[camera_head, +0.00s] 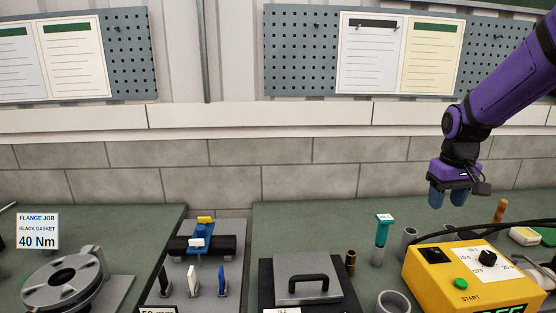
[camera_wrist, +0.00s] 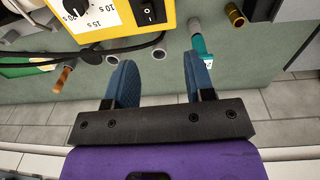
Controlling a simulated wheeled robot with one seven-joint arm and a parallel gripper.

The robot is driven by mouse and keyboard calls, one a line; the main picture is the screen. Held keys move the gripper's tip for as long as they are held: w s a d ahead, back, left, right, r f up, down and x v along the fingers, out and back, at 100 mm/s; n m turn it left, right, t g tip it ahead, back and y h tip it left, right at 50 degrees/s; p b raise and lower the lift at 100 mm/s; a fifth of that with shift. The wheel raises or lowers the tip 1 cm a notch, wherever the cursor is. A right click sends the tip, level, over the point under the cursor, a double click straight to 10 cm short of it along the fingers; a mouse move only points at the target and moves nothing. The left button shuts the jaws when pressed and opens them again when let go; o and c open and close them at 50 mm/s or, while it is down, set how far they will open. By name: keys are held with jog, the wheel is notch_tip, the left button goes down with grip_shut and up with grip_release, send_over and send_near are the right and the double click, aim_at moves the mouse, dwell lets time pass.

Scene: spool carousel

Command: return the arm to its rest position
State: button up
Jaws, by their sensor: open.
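My gripper (camera_head: 448,198) hangs at the right of the head view, on my purple arm, with its blue fingers pointing down above the green bench. In the wrist view my gripper (camera_wrist: 155,82) shows two blue fingers spread well apart with nothing between them. The fingers are clear of the things on the bench in the head view.
Below my gripper stand a yellow timer box (camera_head: 470,273) with a black cable, a teal-topped tool (camera_head: 383,230) and a grey tube (camera_head: 408,239). A grey lidded box (camera_head: 307,276) and a spool carousel (camera_head: 65,280) are further left. The wall is behind.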

jog(key=s+a+r+t, duration=0.1)
jog(key=s+a+r, duration=0.2)
jog(key=s, duration=0.5)
jog(key=s+a+r+t, duration=0.2)
jog(key=s+a+r, duration=0.1)
jog(key=s, duration=0.5)
jog(key=s+a+r+t, duration=0.1)
jog(key=s+a+r, duration=0.2)
jog(key=s, duration=0.5)
jog(key=shift+a+r+t, duration=0.3)
jog(key=shift+a+r, duration=0.05)
jog(key=shift+r, duration=0.4)
